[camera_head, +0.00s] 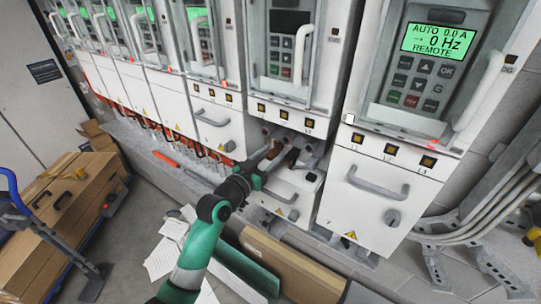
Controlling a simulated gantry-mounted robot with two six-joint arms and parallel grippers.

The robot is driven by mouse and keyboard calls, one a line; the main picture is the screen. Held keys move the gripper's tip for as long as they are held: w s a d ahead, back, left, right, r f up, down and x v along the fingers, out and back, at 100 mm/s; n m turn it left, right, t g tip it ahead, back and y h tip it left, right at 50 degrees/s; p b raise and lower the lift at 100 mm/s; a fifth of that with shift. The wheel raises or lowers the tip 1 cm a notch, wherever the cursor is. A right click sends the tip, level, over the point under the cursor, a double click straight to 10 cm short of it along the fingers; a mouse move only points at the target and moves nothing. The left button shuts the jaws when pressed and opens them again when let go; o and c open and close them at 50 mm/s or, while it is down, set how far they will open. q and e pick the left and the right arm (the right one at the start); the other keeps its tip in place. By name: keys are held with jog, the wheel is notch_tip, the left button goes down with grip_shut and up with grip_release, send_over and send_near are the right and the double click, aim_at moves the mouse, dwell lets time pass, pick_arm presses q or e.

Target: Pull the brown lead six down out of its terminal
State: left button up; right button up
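The open terminal bay (312,160) is below the middle drive, whose display is dark. Inside it are short dark leads and a brown piece (291,157) that may be the brown lead; its number and its terminal end are too small to read. My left gripper (276,149) reaches up into the bay's left side, with its tips close beside the brown piece. Whether they touch it, or are open or shut, I cannot tell. My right gripper is not in view.
The right drive (435,40) shows a lit display and has a closed lower cover (375,190) with a handle. An opened lower cover (290,195) sits below the bay. Cardboard boxes (60,205), papers (165,258) and a blue hand truck (12,190) are on the floor.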

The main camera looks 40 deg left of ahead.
pick_arm(q)
jog(key=shift+s, duration=0.1)
jog(key=s+d, duration=0.1)
jog(key=s, duration=1)
jog(key=shift+s+d, duration=0.15)
jog(key=shift+d, duration=0.25)
jog(key=d+r+m+t+h, duration=0.15)
jog(key=d+r, duration=0.35)
jog(key=r, duration=0.5)
jog(key=d+r+m+t+h, duration=0.1)
jog(key=d+r+t, duration=0.3)
jog(key=r, duration=0.6)
jog(key=s+d+r+t+h, duration=0.1)
jog(key=s+d+r, duration=0.2)
jog(key=r, duration=0.3)
jog(key=s+d+r+t+h, duration=0.1)
jog(key=s+d+r+t, duration=0.1)
jog(key=s+d+r, duration=0.3)
jog(key=s+d+r+t, duration=0.1)
jog(key=s+r, duration=0.1)
jog(key=r, duration=0.5)
notch_tip(320, 180, up, 14)
jog(key=p, duration=1.5)
jog(key=shift+w+f, duration=0.15)
jog(key=shift+f, duration=0.05)
